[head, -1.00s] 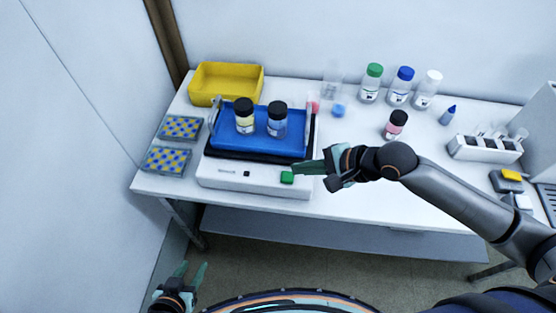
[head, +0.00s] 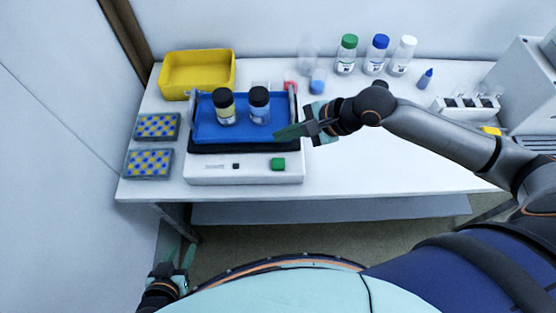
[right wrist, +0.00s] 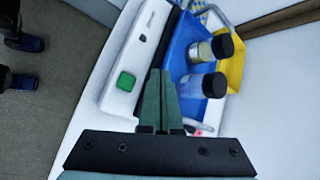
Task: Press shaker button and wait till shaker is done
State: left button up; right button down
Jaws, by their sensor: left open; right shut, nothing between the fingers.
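The shaker (head: 215,173) is a white box with a blue tray (head: 207,131) on top, near the table's front edge. Its green button (head: 278,164) is on the front panel at the right; it also shows in the right wrist view (right wrist: 126,81). Two black-capped bottles stand in the tray, one with yellowish contents (head: 225,107) and one with bluish contents (head: 259,106). My right gripper (head: 278,134) is shut and empty, above and behind the button, apart from it, by the tray's right front corner. My left gripper (head: 187,256) is open and empty, low in front of the table.
A yellow bin (head: 197,86) stands behind the shaker, and two patterned racks (head: 157,127) (head: 148,164) lie to its left. Capped bottles (head: 376,55) and a small blue dropper bottle (head: 425,79) stand at the back. A white rack (head: 466,106) is at the right.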

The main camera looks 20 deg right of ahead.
aim_at(283, 163)
notch_tip(283, 163, down, 3)
jog(key=shift+f, duration=0.2)
notch_tip(283, 163, down, 3)
jog(key=b, duration=0.2)
jog(key=shift+r+b, duration=0.2)
jog(key=shift+b, duration=0.15)
jog(key=shift+f, duration=0.3)
jog(key=shift+f+b, duration=0.4)
jog(key=shift+f, duration=0.5)
jog(key=shift+f, duration=0.1)
dwell(0.5)
jog(key=shift+f+p, duration=0.25)
jog(key=shift+p, duration=0.15)
jog(key=shift+f, duration=0.1)
